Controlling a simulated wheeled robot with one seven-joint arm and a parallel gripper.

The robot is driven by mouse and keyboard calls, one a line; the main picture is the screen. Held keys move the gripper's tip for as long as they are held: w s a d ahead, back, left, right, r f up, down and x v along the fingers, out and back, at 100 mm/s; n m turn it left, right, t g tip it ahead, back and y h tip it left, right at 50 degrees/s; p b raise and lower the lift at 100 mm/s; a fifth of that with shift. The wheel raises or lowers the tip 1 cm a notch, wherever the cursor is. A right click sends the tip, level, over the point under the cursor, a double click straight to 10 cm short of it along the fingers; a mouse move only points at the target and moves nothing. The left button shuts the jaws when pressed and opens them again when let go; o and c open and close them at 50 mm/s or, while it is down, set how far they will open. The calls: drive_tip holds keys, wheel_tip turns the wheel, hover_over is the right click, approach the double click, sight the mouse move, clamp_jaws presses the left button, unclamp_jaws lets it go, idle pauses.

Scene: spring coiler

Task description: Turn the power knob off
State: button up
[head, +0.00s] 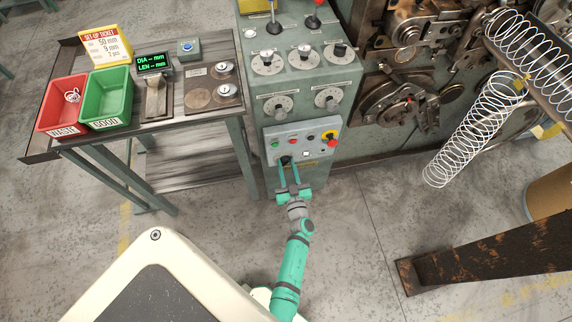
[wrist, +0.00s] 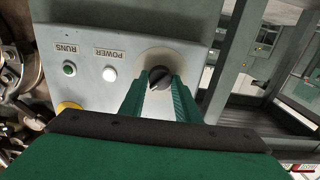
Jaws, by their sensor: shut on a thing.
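The power knob is a small black knob on a pale round plate, low on the left of the grey control panel (head: 318,128) in the head view. In the wrist view the knob (wrist: 159,76) sits between my two green fingers, its ridge tilted. My gripper (head: 289,168) reaches up to the panel from below and is shut on the knob; its fingertips (wrist: 159,84) lie on either side of it. The lamp labelled POWER (wrist: 110,73) looks white. In the head view the knob is mostly hidden by my fingertips.
A red emergency button (head: 331,138) on yellow and several small buttons are on the same panel. Dials (head: 267,60) sit above. A bench with a red bin (head: 62,112) and a green bin (head: 107,98) stands left. Large wire springs (head: 480,120) hang right. The floor in front is clear.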

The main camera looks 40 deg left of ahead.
drive_tip(key=shift+s+r, duration=0.1)
drive_tip(key=n, duration=0.3)
drive_tip(key=shift+n, duration=0.4)
drive_tip(key=n, duration=0.5)
drive_tip(key=shift+s+f+n, duration=0.1)
drive_tip(key=shift+f+n, duration=0.05)
drive_tip(key=shift+n, duration=2.1)
drive_tip(key=shift+f+n, duration=0.1)
drive_tip(key=shift+n, duration=2.15)
drive_tip(key=o, duration=1)
